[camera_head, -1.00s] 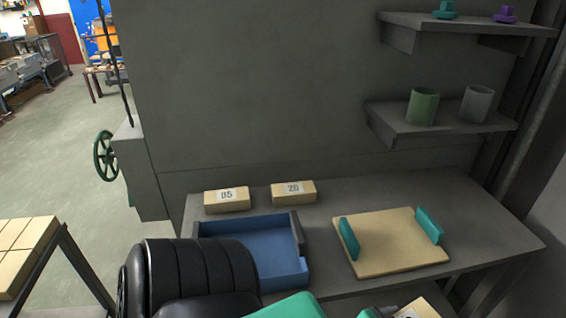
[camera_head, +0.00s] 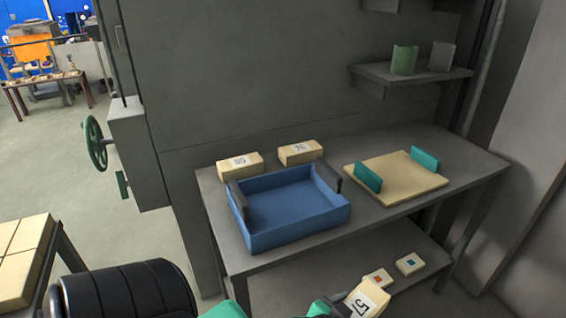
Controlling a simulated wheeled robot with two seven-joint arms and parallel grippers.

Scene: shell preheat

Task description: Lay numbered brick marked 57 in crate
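The brick marked 57 (camera_head: 367,301) is cream with a white number label and shows at the bottom edge, tilted. My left gripper (camera_head: 338,304) is at its left end and appears shut on it; the fingers are mostly cut off by the frame edge. The blue crate (camera_head: 285,231) with dark grips stands on the grey bench, up and to the left of the brick. Its inside looks empty. My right gripper is not in view.
Two numbered bricks, one at left (camera_head: 239,164) and one at right (camera_head: 300,152), lie behind the crate. A tan board (camera_head: 398,182) with teal handles is to its right. Two bricks with coloured marks (camera_head: 378,278) (camera_head: 410,263) lie on the lower shelf.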

